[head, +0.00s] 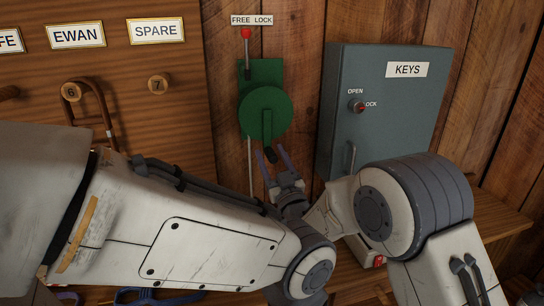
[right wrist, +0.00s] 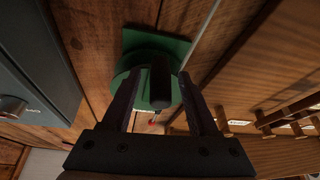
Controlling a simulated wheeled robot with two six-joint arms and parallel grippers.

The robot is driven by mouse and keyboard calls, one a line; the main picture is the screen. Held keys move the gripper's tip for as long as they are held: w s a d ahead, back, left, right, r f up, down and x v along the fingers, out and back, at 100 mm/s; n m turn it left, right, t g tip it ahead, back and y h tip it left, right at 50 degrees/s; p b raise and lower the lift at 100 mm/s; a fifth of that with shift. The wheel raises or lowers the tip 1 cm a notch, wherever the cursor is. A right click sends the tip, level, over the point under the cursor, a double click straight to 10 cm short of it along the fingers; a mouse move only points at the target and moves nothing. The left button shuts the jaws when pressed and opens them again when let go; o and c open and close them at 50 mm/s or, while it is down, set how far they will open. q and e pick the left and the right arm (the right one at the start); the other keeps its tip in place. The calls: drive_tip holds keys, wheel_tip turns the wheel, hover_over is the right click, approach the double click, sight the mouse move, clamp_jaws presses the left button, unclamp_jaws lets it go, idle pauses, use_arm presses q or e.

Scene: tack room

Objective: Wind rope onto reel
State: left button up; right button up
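A green reel (head: 266,113) is mounted on the plank wall. Its crank arm hangs down to a black handle (head: 271,155). A thin pale rope (head: 250,165) runs straight down from the reel's left side. A lever with a red knob (head: 246,33) points up beneath the FREE LOCK label, nearer FREE. My right gripper (head: 274,160) is open just below the crank. In the right wrist view, the black handle (right wrist: 161,82) shows between the spread fingers, end-on, and contact cannot be told. My left arm crosses the foreground; its gripper is not visible.
A grey-blue KEYS cabinet (head: 385,115) hangs close right of the reel. A wooden board (head: 150,75) with numbered pegs and a hanging brown strap (head: 108,115) is on the left. A wooden bench (head: 490,215) runs below, with a blue-handled item (head: 150,297) on it.

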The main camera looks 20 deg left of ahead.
clamp_jaws()
idle(1.2)
